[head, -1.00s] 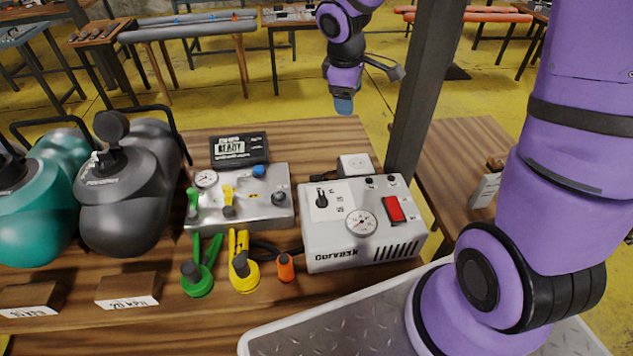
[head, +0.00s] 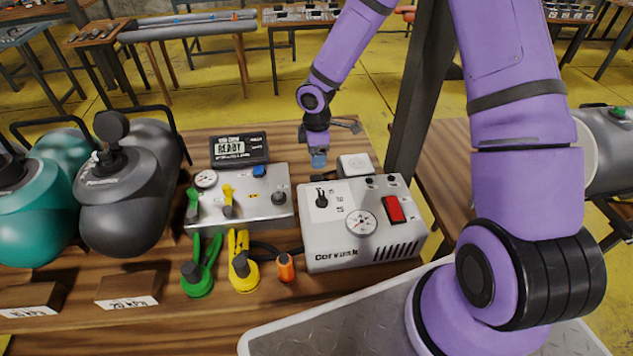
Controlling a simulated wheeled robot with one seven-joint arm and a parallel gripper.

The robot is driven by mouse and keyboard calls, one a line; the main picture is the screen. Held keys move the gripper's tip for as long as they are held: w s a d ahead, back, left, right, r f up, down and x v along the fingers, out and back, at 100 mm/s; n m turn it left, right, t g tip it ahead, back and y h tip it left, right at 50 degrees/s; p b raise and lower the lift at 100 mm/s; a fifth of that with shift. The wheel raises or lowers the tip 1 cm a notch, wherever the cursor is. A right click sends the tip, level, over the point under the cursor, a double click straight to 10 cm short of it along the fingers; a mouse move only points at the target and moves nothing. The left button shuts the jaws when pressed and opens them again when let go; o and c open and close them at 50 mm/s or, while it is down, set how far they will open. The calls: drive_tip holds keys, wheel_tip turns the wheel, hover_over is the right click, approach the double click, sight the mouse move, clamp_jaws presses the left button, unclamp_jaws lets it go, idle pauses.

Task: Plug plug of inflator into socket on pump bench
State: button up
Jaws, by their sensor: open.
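The inflator (head: 340,245) is a pale grey box with a gauge, a black knob and a red switch, standing on the wooden pump bench (head: 215,315). Behind it is a small white block (head: 355,163), which looks like the socket. A small dark piece (head: 323,176) shows between this block and the inflator's back left corner; it may be the plug, but I cannot tell. My gripper (head: 319,161) points down just left of the white block, above the bench behind the inflator. It is open, with blue fingertips. Whether the fingertips touch the dark piece is unclear.
A silver panel (head: 260,205) with coloured levers and a black display (head: 240,148) stand left of the inflator. Green (head: 197,283), yellow (head: 244,277) and orange (head: 286,267) fittings lie in front. A dark post (head: 412,110) rises right of the socket block.

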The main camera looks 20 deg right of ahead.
drive_tip(key=shift+f, duration=0.15)
hover_over(317, 178)
drive_tip(key=f, duration=0.5)
drive_tip(key=shift+s+a, duration=0.2)
drive_tip(key=shift+s, duration=0.1)
drive_tip(key=shift+f, duration=0.15)
drive_tip(key=shift+f, duration=0.15)
drive_tip(key=shift+w+d+f, duration=0.1)
drive_tip(key=shift+w+f, duration=0.1)
drive_tip(key=shift+f, duration=1.05)
drive_tip(key=shift+w+d+f, duration=0.1)
drive_tip(key=shift+w+f, duration=0.1)
drive_tip(key=shift+f, duration=1)
drive_tip(key=shift+c, duration=0.5)
drive_tip(key=c, duration=0.9)
